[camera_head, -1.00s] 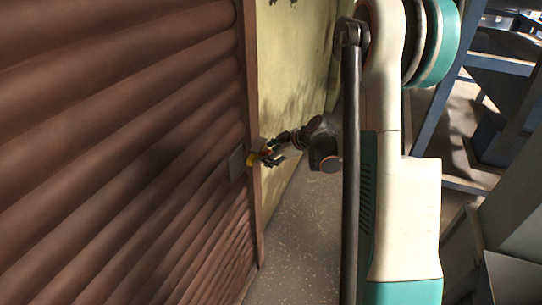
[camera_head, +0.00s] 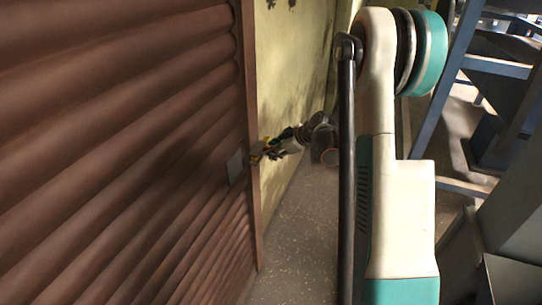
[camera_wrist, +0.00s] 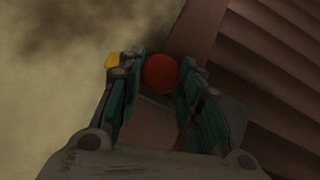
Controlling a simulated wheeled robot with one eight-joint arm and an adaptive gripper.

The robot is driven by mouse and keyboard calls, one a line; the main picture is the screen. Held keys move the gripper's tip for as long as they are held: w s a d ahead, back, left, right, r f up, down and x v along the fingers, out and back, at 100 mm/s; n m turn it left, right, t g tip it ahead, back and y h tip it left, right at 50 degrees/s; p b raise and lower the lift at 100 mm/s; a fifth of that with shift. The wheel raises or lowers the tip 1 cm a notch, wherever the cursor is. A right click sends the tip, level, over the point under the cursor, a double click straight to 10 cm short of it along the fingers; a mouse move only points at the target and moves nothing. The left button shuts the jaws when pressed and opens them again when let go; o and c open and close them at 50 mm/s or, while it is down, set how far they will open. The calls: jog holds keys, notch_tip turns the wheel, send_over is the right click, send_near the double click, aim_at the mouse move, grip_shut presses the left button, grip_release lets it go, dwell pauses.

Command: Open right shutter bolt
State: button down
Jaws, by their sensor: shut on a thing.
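My gripper (camera_wrist: 160,85) is shut on the red knob, one finger on each side. In the head view my gripper (camera_head: 268,152) is at the right edge of the shutter, beside a grey plate (camera_head: 236,167). The knob is too small to make out clearly there, and the bolt's shaft is hidden.
The brown ribbed shutter (camera_head: 120,150) fills the left, with a brown frame post (camera_head: 250,120) at its edge. A stained yellowish wall (camera_head: 290,70) stands right of it. Speckled floor (camera_head: 300,235) below is clear. Blue steel framing (camera_head: 450,85) stands at the right.

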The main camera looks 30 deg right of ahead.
jog(key=c, duration=1.1)
grip_release()
jog(key=v, duration=1.2)
